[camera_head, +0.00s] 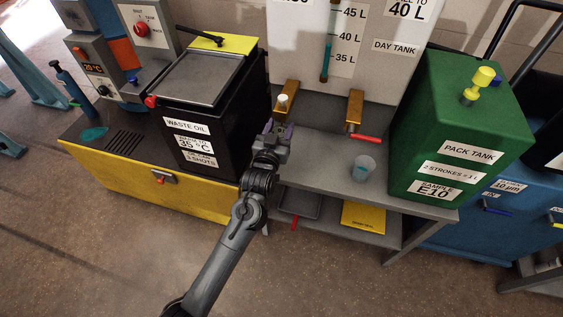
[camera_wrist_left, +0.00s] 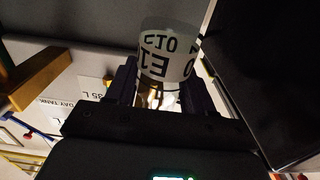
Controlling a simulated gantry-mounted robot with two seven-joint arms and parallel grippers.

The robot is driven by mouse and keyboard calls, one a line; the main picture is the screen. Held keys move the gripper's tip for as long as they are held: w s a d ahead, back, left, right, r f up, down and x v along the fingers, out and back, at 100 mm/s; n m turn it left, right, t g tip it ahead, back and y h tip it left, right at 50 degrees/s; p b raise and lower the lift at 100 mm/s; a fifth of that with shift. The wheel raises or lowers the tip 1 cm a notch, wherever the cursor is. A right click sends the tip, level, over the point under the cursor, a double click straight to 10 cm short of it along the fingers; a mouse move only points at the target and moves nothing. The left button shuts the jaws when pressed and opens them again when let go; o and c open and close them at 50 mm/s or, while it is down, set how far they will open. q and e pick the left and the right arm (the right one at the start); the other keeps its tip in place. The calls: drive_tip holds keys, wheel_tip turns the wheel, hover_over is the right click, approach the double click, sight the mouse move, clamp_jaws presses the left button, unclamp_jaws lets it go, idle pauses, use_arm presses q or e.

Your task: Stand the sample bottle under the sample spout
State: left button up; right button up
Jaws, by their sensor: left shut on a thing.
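My left gripper (camera_head: 272,132) is shut just below the left brass spout (camera_head: 290,91) on the front of the day tank (camera_head: 384,75). In the left wrist view, its dark fingers (camera_wrist_left: 160,92) are on either side of a pale bottle (camera_wrist_left: 168,55). I take this for the sample bottle; its label letters look upside down in this view. In the head view the gripper mostly hides the bottle. A small white piece (camera_head: 282,101) shows at the left spout; I cannot tell whether it belongs to the bottle or the spout. My right gripper is not in view.
A right brass spout (camera_head: 355,106) has a red lever (camera_head: 366,139). A translucent cup (camera_head: 363,169) stands on the grey bench (camera_head: 325,160). The black waste oil tank (camera_head: 205,115) is close on the left; the green pack tank (camera_head: 455,130) is on the right.

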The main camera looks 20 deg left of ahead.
use_arm(q)
drive_tip(key=shift+w+d+f+b, duration=0.15)
drive_tip(key=shift+w+b, duration=0.2)
drive_tip(key=shift+b, duration=0.05)
drive_tip(key=shift+w+f+b, duration=0.1)
drive_tip(key=shift+f+b, duration=2.25)
drive_tip(key=shift+f, duration=1.5)
drive_tip(key=o, duration=1)
drive_tip(key=shift+f, duration=0.1)
